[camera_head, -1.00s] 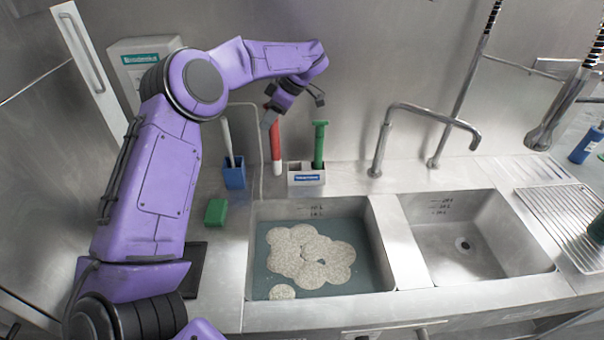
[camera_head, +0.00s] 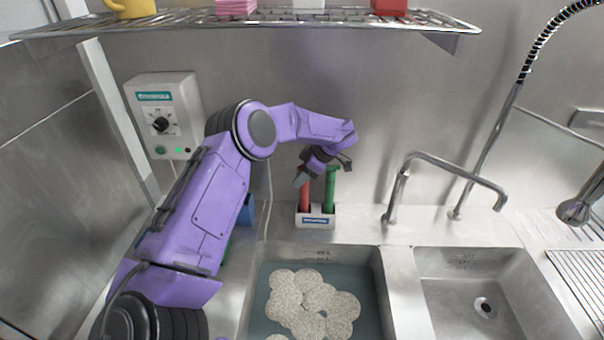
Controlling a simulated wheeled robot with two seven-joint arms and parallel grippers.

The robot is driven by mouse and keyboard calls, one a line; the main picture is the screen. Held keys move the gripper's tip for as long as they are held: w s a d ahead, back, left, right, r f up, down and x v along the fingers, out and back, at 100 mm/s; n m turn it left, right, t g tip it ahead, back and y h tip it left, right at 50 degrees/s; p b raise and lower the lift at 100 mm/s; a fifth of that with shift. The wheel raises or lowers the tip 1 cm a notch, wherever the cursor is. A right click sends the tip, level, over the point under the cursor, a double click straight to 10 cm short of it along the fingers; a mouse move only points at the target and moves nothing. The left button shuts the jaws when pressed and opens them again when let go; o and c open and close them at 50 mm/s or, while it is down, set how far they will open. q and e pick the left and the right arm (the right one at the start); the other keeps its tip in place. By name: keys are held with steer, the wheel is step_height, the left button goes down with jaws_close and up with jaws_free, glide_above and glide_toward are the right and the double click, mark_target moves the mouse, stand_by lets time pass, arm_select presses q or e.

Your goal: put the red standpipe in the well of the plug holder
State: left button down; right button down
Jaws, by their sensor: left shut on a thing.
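The red standpipe (camera_head: 305,195) stands upright below my left gripper (camera_head: 307,176), which is shut on its top end. The gripper hides that end. The standpipe's lower end is at the left well of the white plug holder (camera_head: 316,220), with its blue label. I cannot tell how deep it sits. A green standpipe (camera_head: 329,192) stands in the right part of the holder, close beside the red one. My right gripper is not in view.
The left sink basin (camera_head: 376,290) in front of the holder holds water and pale, grainy patches (camera_head: 310,300). A bent faucet (camera_head: 402,185) stands to the right. A wire shelf (camera_head: 270,17) with several items hangs above. A blue container (camera_head: 246,212) is partly behind my arm.

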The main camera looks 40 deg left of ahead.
arm_select(q)
steer(key=shift+s, duration=0.25)
steer(key=c, duration=0.7)
jaws_free()
steer(key=shift+c, duration=0.2)
steer(key=shift+w+f, duration=0.1)
steer(key=b+v, duration=0.3)
steer(key=v, duration=0.9)
steer(key=shift+r+b, duration=0.25)
steer(key=shift+b, duration=0.15)
